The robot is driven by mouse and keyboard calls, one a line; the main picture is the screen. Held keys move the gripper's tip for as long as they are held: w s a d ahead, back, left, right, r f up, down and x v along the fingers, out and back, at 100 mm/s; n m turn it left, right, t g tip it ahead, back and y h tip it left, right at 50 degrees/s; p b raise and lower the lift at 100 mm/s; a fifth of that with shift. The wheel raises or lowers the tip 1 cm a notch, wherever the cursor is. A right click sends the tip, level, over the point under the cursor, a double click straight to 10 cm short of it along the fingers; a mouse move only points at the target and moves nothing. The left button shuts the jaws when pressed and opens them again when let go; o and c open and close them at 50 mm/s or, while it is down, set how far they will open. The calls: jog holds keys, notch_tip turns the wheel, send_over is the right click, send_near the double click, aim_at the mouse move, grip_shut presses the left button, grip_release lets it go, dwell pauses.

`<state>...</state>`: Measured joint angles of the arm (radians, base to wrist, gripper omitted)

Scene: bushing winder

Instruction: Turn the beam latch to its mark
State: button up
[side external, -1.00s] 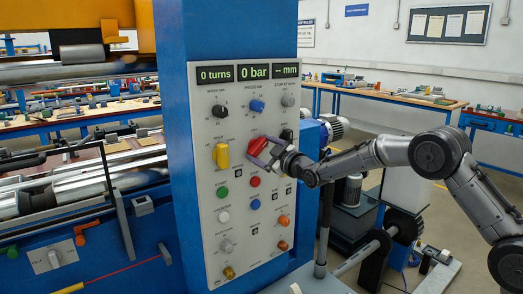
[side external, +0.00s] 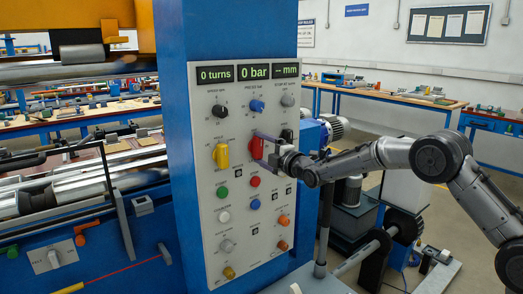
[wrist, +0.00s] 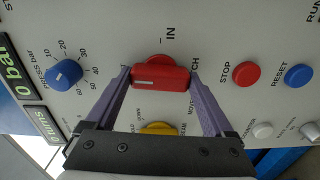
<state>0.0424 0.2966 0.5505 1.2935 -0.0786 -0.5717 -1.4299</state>
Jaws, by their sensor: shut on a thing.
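The red beam latch knob (side external: 256,147) is on the grey control panel (side external: 207,130), right of a yellow knob (side external: 221,156). In the side view its bar stands about upright. In the wrist view the red bar (wrist: 160,77) lies level, with a white line on its left half, which is the panel's upper side. The word IN and a short mark (wrist: 160,41) are above the bar there, away from the line's direction. My gripper (wrist: 160,82) is shut on the bar, one purple finger at each end. The fingers partly cover the lettering beside the knob.
A blue knob (wrist: 64,75) sits above the latch on the panel. Below are a red STOP button (wrist: 246,74) and a blue RESET button (wrist: 298,76). A black switch (side external: 286,136) is close to my gripper in the side view. Displays (side external: 242,72) read 0 turns and 0 bar.

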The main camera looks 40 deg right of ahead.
jog(key=shift+n, duration=0.5)
jog(key=o, duration=1.1)
jog(key=s, duration=1.4)
jog(key=shift+w, duration=0.1)
